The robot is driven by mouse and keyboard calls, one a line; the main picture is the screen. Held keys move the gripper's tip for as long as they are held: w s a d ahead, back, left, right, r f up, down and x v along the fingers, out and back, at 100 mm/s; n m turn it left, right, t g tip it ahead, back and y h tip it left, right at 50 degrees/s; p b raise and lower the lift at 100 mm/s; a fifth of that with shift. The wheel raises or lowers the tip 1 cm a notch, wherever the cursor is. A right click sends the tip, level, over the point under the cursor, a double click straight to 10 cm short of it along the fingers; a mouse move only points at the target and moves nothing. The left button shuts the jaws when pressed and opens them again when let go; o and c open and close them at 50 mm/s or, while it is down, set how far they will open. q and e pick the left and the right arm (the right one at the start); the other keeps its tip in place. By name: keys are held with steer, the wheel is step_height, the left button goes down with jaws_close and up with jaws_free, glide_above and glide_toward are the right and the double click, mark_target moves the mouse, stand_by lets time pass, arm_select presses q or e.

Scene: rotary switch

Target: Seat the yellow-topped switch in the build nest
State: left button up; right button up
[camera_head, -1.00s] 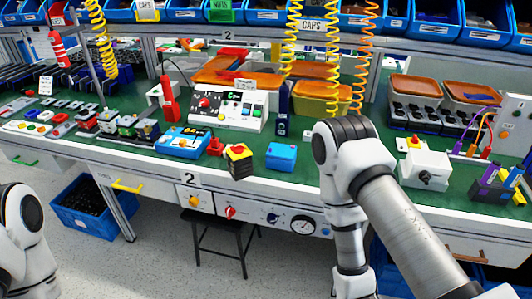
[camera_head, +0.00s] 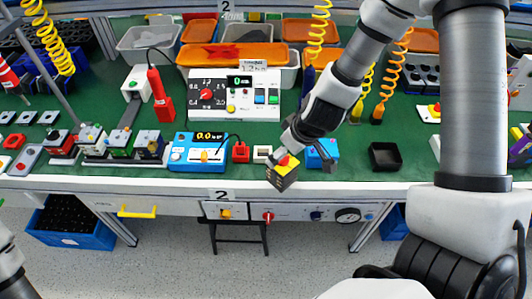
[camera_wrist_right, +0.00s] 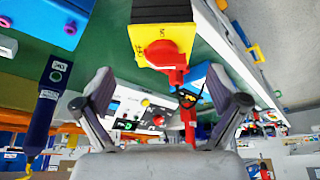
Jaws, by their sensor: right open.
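The yellow-topped switch (camera_head: 283,170) is a dark block with a yellow top plate and red knob. It sits at the bench's front edge, and its yellow top and red knob (camera_wrist_right: 164,45) also show in the right wrist view. My right gripper (camera_wrist_right: 160,88) is open and empty, its fingers spread; the switch shows beyond the fingertips. I cannot tell which fixture is the build nest; a black open square tray (camera_head: 385,156) stands right of the switch. My left gripper is out of view.
A blue block (camera_head: 321,153) stands right beside the switch. A red socket (camera_head: 240,152), a small white frame (camera_head: 262,154) and a blue meter (camera_head: 198,152) are to its left. A white panel (camera_head: 234,94) stands behind. Coiled hoses hang above.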

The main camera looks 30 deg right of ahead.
mark_target(279, 166)
step_height(279, 166, down, 3)
steer(key=shift+s+d+r+b, duration=0.1)
steer(key=shift+b, duration=0.75)
steer(key=b+x, duration=0.1)
steer(key=x, duration=0.2)
steer(key=b+x, duration=0.1)
steer(key=shift+a+f+b, duration=0.25)
steer(key=shift+a+b, duration=0.05)
steer(key=shift+a, duration=0.05)
steer(key=shift+f, duration=0.15)
steer(key=c, duration=1.6)
steer(key=shift+r, duration=0.25)
